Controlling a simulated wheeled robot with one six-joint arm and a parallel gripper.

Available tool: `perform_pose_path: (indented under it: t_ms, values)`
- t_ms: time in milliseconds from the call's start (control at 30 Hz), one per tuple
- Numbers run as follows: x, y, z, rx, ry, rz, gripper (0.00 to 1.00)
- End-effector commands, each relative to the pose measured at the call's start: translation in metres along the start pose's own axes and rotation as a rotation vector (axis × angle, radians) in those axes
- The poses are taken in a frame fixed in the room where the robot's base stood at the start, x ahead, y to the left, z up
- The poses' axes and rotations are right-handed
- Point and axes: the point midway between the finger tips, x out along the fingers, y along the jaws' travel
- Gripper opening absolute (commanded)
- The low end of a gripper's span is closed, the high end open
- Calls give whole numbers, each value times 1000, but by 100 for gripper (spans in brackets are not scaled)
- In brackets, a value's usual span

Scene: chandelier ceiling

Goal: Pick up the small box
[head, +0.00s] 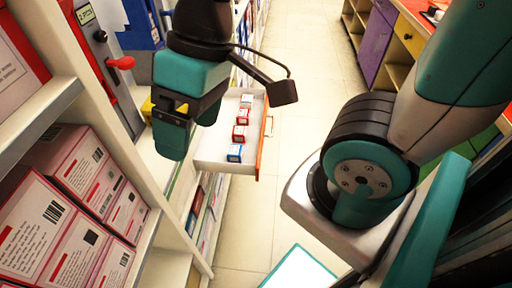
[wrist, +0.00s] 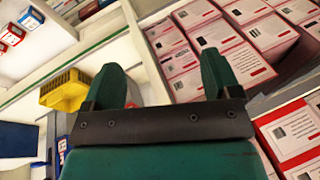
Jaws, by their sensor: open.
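Several small boxes stand in a row in an open white drawer with an orange front in the head view. The nearest is a blue and white box (head: 235,153), with a red and white box (head: 239,133) behind it. In the wrist view, a blue and white box (wrist: 31,18) and a red and white box (wrist: 12,35) show at the upper left. My gripper (head: 186,128) is left of the drawer in the head view, apart from the boxes. In the wrist view its two green fingers (wrist: 163,80) are spread with nothing between them.
Large pink and white cartons (head: 75,170) fill the shelves at left. A yellow basket (wrist: 77,88) sits on a shelf near my gripper. The drawer (head: 210,146) juts into the aisle. The tiled floor (head: 300,90) beyond is clear. Purple cabinets (head: 376,45) stand at the right.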

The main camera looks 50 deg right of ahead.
Motion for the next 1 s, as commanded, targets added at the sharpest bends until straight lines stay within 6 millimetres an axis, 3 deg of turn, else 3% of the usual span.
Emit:
perform_pose_path:
  t_ms: [167, 300, 500, 600, 700, 800, 1000]
  values:
    - [46, 68, -25, 582, 46, 29, 83]
    - [85, 153, -40, 1258, 122, 41, 83]
    - [133, 274, -31, 2156, 254, 9, 83]
    - [150, 320, -19, 2491, 314, -22, 83]
    - [160, 350, -7, 2724, 360, -54, 83]
    - [166, 367, 0, 2855, 388, -75, 83]
    - [194, 380, 0, 2913, 395, -83, 83]
